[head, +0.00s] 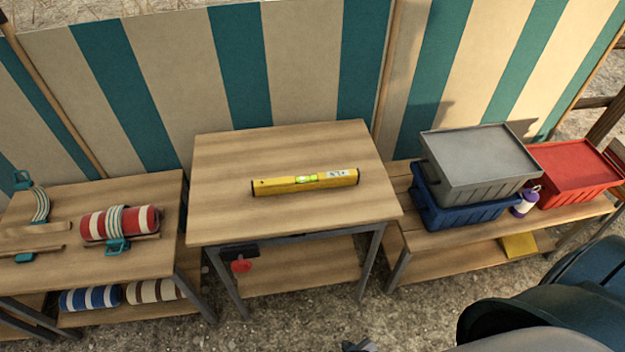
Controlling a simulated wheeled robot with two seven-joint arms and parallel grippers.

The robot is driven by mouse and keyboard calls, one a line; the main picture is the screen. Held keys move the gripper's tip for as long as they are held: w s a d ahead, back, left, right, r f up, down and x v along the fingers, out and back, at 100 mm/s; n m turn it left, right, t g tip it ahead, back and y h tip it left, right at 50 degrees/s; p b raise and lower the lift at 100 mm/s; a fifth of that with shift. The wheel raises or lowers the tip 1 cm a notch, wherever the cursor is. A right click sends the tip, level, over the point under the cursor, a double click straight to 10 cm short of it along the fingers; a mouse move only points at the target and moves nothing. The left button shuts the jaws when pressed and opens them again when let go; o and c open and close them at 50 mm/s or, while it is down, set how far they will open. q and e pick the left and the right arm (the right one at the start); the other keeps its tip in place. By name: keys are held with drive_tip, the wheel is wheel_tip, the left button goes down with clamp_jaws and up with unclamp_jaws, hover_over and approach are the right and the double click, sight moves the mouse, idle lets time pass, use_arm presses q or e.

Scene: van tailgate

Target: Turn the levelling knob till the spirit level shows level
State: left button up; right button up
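The yellow spirit level (275,187) lies across the middle of the wooden table top (240,160). Its green vial (306,179) faces up; the bubble is too small to read surely. A red knob (241,266) hangs below a black bracket (240,251) under the table's front edge, near the left front leg. A small dark grey part at the bottom edge may be the tip of my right gripper (360,346); it is cut off and well apart from the knob. My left gripper is not in view.
A left bench (150,190) holds striped rolls and straps. A right bench (410,237) holds a blue crate (460,212), a grey lidded box (480,160), a red box (575,170) and a purple-white lantern (525,203). A striped cloth wall (180,70) stands behind. Gravel is clear in front.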

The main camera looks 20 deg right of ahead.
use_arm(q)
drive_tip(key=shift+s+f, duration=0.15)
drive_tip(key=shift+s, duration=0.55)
use_arm(e)
drive_tip(key=shift+w, duration=0.1)
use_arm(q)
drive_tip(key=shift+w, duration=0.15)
use_arm(e)
drive_tip(key=shift+w, duration=0.1)
